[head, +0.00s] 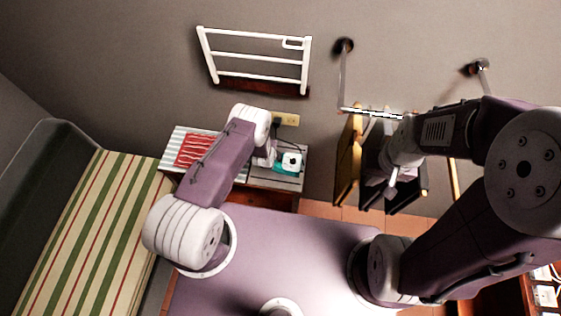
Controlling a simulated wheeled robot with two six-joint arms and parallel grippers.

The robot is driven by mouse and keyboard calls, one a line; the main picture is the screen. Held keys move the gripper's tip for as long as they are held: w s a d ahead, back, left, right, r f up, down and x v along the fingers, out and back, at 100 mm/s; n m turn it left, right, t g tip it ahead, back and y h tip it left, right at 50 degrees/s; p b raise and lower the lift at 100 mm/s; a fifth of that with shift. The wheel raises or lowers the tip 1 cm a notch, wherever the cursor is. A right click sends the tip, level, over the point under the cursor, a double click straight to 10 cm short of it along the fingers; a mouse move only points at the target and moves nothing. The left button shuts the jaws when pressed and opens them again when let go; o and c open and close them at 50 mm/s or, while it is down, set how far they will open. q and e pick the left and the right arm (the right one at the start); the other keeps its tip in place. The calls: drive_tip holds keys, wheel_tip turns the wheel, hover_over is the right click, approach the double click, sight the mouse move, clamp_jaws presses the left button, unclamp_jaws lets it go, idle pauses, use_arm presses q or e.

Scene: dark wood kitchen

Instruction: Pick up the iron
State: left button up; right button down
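A small white and teal object (290,163) sits at the right end of a low side table, near a dark cord; it may be the iron, but it is too small to be sure. My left gripper (266,157) is just left of it, mostly hidden behind my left arm, so its fingers cannot be made out. My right gripper (389,187) is to the right, in front of dark and yellow panels by the wall. No object shows clearly in it, and its finger gap is unclear.
The side table (290,183) also bears a red patterned cloth (198,150). A white rack (258,58) hangs above. A striped bed or couch (85,235) is at left. Yellow and black panels (347,165) hang under a metal bar.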

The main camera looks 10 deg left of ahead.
use_arm(q)
clamp_jaws()
idle(1.3)
drive_tip(key=shift+w+r, duration=0.15)
drive_tip(key=shift+w, duration=0.05)
